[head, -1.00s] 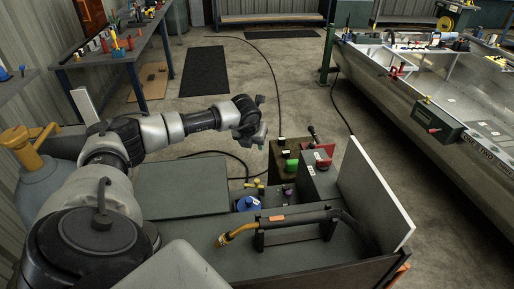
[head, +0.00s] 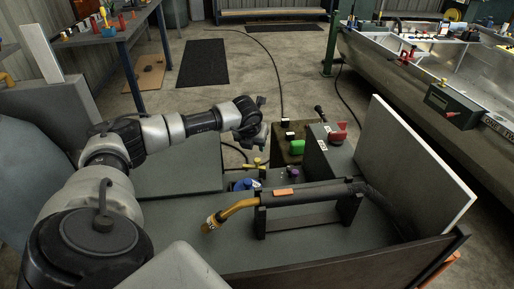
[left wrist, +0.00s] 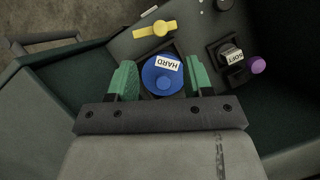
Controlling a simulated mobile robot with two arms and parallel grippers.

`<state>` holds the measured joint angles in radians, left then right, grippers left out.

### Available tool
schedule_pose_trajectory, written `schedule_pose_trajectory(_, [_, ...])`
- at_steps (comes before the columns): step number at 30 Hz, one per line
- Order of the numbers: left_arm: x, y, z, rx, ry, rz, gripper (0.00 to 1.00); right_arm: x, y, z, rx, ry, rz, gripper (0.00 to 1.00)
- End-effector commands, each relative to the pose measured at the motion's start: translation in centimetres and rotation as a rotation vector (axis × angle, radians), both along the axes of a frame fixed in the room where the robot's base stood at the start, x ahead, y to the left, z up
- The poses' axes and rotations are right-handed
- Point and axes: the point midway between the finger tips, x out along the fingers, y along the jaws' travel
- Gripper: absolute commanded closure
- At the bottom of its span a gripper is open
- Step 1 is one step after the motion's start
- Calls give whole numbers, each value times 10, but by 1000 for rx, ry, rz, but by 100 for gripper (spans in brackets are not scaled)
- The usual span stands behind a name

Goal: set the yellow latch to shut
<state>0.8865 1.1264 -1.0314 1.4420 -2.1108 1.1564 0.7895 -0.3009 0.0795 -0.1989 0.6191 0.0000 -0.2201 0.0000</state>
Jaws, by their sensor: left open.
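The yellow latch (left wrist: 155,29) is a small bar with a round middle on a dark panel in the left wrist view. It lies nearly level across the picture, slightly tilted. It also shows small in the head view (head: 257,164), just below my left gripper (head: 256,138). In the left wrist view my left gripper (left wrist: 162,66) has its green fingers apart, with a blue round knob (left wrist: 163,75) labelled HARD showing between them. The latch is beyond the fingertips and apart from them. I cannot tell whether the fingers touch the knob. My right gripper is not in view.
A switch labelled SOFT (left wrist: 229,53) and a purple knob (left wrist: 258,65) sit right of the latch. A black torch with yellow neck (head: 310,194) rests on a stand in front. An upright pale board (head: 415,165) stands at the right. A boat hull (head: 400,100) lies beyond.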

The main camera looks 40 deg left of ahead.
Motion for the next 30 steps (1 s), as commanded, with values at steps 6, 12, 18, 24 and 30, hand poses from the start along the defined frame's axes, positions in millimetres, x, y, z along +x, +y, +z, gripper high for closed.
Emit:
schedule_pose_trajectory(6, [4, 2, -16, -1, 1, 1, 49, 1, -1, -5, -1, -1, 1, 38])
schedule_pose_trajectory(12, [16, 7, -50, -2, 2, 2, 49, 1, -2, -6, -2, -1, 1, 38])
schedule_pose_trajectory(18, [29, 14, -84, 0, 1, 2, 49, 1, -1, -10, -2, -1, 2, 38])
schedule_pose_trajectory(24, [36, 17, -102, 0, 0, 1, 49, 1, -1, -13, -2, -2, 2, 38])
schedule_pose_trajectory(30, [37, 18, -105, 0, -1, 0, 49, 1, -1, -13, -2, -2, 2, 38])
